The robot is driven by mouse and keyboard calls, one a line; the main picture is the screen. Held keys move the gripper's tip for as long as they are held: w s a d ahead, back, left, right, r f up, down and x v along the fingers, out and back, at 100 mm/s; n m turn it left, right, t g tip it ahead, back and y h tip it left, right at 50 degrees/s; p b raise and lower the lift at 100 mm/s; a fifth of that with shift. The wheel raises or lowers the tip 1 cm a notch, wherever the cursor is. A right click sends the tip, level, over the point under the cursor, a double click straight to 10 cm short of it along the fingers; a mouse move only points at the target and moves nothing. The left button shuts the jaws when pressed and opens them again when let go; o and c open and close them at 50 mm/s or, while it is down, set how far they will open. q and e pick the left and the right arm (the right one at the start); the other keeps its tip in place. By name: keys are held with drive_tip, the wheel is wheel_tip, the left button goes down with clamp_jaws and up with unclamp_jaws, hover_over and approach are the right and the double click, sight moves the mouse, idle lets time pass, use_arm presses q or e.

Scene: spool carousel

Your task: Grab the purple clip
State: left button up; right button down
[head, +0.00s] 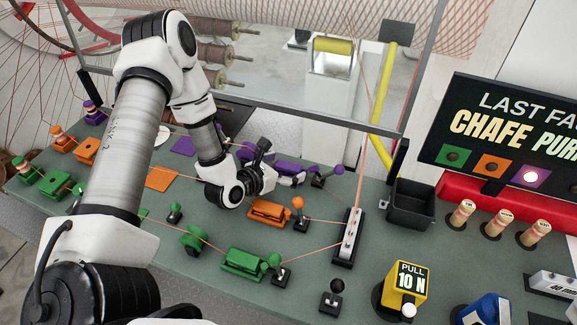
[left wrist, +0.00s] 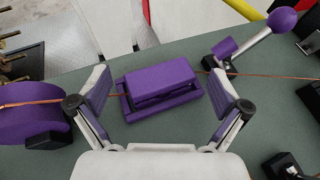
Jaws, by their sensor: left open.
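The purple clip (left wrist: 161,84), a block on a purple base, sits on the green-grey table in the left wrist view. A thin copper line enters at its left and leaves at its right. My left gripper (left wrist: 160,92) is open, with one finger on each side of the clip and visible gaps to it. In the head view, my left gripper (head: 265,168) is over the purple row, and the clip (head: 290,168) is partly hidden behind it. My right gripper is not in view.
A purple wheel (left wrist: 30,112) stands left of the clip, and a purple ball-topped lever (left wrist: 283,20) stands right of it. An orange block (head: 268,213) and a green block (head: 243,262) sit nearer. A black bin (head: 410,203) stands to the right.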

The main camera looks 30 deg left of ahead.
use_arm(q)
drive_tip(key=shift+w+d+f, duration=0.2)
drive_tip(key=shift+w+f, duration=0.1)
drive_tip(key=shift+w, duration=0.35)
drive_tip(key=shift+s+a, duration=0.15)
drive_tip(key=c, duration=1.1)
drive_tip(key=shift+c, duration=0.2)
drive_tip(key=shift+r, duration=0.1)
